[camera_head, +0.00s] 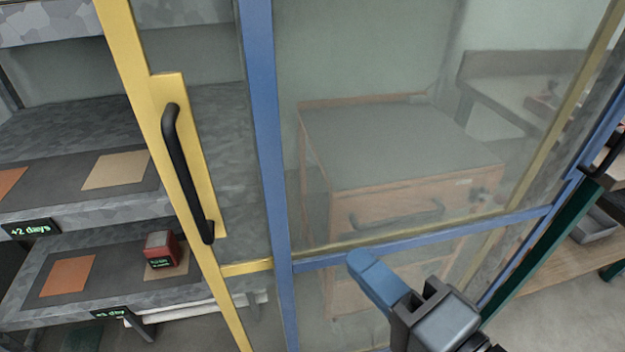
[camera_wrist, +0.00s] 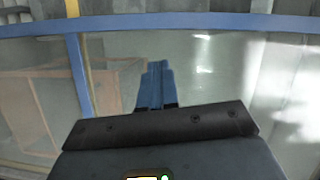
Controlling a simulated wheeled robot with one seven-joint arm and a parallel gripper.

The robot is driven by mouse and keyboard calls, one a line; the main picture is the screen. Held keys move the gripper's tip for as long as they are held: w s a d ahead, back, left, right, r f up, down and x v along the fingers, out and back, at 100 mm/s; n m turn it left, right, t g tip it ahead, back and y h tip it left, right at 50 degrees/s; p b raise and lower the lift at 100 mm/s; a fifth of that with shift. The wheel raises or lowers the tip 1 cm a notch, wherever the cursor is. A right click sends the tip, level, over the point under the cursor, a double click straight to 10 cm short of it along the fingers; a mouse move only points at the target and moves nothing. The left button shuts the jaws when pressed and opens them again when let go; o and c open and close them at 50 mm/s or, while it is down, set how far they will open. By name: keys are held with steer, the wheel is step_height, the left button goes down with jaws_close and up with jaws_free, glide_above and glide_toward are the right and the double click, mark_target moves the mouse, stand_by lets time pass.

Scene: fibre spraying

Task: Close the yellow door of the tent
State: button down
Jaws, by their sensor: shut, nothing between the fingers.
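The yellow door (camera_head: 187,215) has a black vertical bar handle (camera_head: 187,172) on its left upright. This upright stands left of a blue post (camera_head: 266,150), and the rest of the door shows behind the clear blue-framed panel, with its other yellow upright at the far right. Shelves show openly left of the handle. My gripper (camera_head: 362,264) is shut and empty, in front of the panel's lower blue rail, right of and below the handle. In the wrist view its blue fingers (camera_wrist: 157,68) are together, pointing at the panel below a blue rail (camera_wrist: 200,24).
Grey shelves (camera_head: 80,130) with orange and tan squares and a small red box (camera_head: 160,249) stand at the left. A wooden drawer cabinet (camera_head: 400,150) stands behind the clear panel. A green-legged workbench (camera_head: 540,255) is at the right.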

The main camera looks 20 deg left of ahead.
steer(key=w+a+r+g+y, duration=0.1)
steer(key=a+r, duration=0.1)
steer(key=a, duration=0.7)
steer(key=w+a+r+n+g+y, duration=0.1)
steer(key=a+r+g+y, duration=0.1)
steer(key=a, duration=0.8)
steer(key=shift+a+r+p, duration=0.2)
steer(key=shift+r+p, duration=0.2)
steer(key=shift+r, duration=0.45)
